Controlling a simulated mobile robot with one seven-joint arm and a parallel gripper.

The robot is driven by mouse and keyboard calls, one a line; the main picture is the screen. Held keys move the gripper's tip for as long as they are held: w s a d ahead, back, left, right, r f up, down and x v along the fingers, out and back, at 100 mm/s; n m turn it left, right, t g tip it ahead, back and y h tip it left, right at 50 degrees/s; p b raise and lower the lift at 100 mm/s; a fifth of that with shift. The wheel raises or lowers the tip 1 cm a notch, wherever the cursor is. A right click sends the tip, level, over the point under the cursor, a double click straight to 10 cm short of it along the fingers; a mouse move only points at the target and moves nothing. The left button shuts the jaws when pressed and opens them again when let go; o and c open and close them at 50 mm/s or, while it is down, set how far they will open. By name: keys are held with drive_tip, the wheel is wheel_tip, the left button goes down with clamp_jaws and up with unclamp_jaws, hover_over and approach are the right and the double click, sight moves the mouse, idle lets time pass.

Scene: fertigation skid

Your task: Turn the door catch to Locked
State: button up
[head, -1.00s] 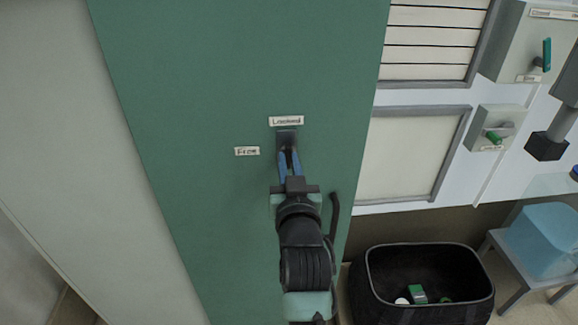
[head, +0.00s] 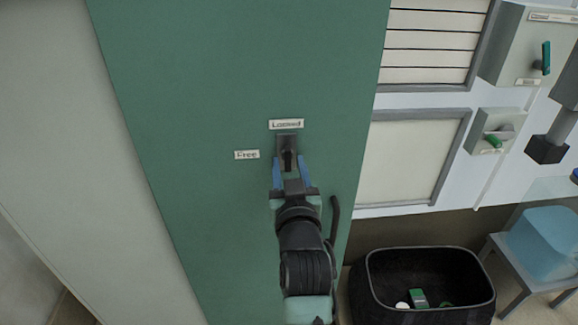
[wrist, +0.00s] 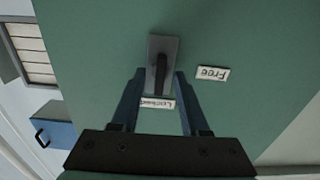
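The door catch, a grey plate (head: 287,139) with a dark lever (head: 288,158), is on the green door (head: 230,80). The "Locked" label (head: 286,124) is above the plate and the "Free" label (head: 246,155) is to its left. In the wrist view, turned upside down, the lever (wrist: 161,75) lies upright along the plate (wrist: 164,43), its end toward the "Locked" label (wrist: 158,104). My gripper (head: 290,159) is open, its two blue fingers apart on either side of the lever; gaps show on both sides in the wrist view (wrist: 159,72).
A black bin (head: 420,300) with small items stands at lower right, near a blue tub (head: 545,240) on a grey stand. Grey switch boxes (head: 492,132) are on the wall at right. The door surface around the catch is otherwise clear.

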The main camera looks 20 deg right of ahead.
drive_tip(key=b+v, duration=0.1)
drive_tip(key=v, duration=1.2)
drive_tip(key=shift+r, duration=0.1)
drive_tip(key=s+a+r+n+t+y+p, duration=0.1)
drive_tip(key=a+r, duration=0.4)
drive_tip(key=r, duration=0.9)
drive_tip(key=s+a+r+n+t+y+p, duration=0.1)
drive_tip(key=s+a+r+t, duration=0.3)
drive_tip(key=r, duration=1)
drive_tip(key=s+a+r+n+t+y+p, duration=0.1)
drive_tip(key=s+a+r+t+y+p, duration=0.2)
drive_tip(key=r, duration=1.2)
drive_tip(key=a+t, duration=0.2)
drive_tip(key=a, duration=0.1)
drive_tip(key=shift+s+a, duration=0.1)
